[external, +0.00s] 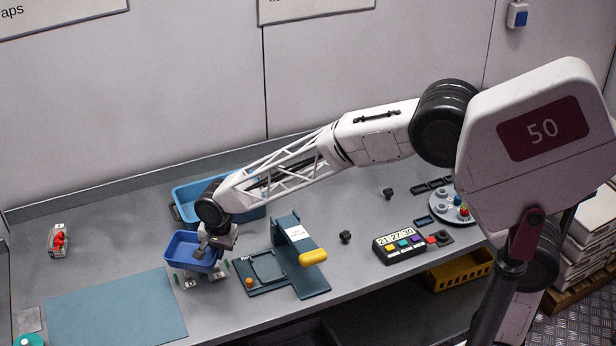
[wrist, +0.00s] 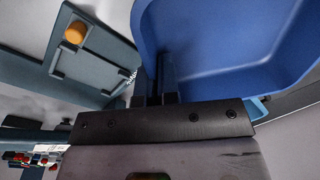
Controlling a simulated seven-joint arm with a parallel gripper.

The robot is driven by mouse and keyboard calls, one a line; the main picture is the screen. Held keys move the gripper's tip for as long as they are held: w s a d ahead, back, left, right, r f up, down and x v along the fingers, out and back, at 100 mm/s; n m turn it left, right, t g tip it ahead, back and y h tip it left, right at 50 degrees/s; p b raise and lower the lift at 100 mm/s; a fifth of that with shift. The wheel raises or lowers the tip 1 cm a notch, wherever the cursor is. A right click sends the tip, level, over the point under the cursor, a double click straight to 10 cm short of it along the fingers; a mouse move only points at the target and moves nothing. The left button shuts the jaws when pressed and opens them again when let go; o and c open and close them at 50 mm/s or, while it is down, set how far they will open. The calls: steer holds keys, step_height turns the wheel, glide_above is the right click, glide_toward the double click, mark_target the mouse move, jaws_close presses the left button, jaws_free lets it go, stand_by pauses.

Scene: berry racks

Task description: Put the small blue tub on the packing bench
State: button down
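The small blue tub (external: 183,249) is at the left front of the grey bench (external: 120,240), in front of a larger light blue bin (external: 190,201). It sits just above or on a small stand with green pegs (external: 188,283); I cannot tell whether they touch. My gripper (external: 207,247) is at the tub's right side. In the wrist view the tub (wrist: 225,50) fills the upper right, and the two dark fingers (wrist: 155,80) close about its near wall. The exact contact is partly hidden.
A teal mat (external: 115,308) lies clear at the front left. A teal fixture (external: 300,262) with a yellow handle (external: 313,257) stands right of the tub. A timer box (external: 399,247) and a round tray (external: 440,213) are farther right.

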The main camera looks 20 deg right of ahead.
steer(key=s+a, duration=0.3)
steer(key=s, duration=0.2)
steer(key=s+a+f+m, duration=0.1)
steer(key=s+a, duration=0.1)
steer(key=s, duration=0.3)
steer(key=s+a+f+m, duration=0.1)
steer(key=s+a, duration=0.2)
steer(key=s, duration=0.2)
steer(key=shift+s+a+f, duration=0.25)
steer(key=shift+a, duration=0.1)
steer(key=shift+a, duration=0.1)
glide_above(158, 311)
steer(key=shift+s+f, duration=0.2)
steer(key=shift+f, duration=0.55)
steer(key=shift+f, duration=1.75)
steer(key=shift+f, duration=0.15)
steer(key=c, duration=1.4)
jaws_free()
steer(key=shift+o, duration=0.2)
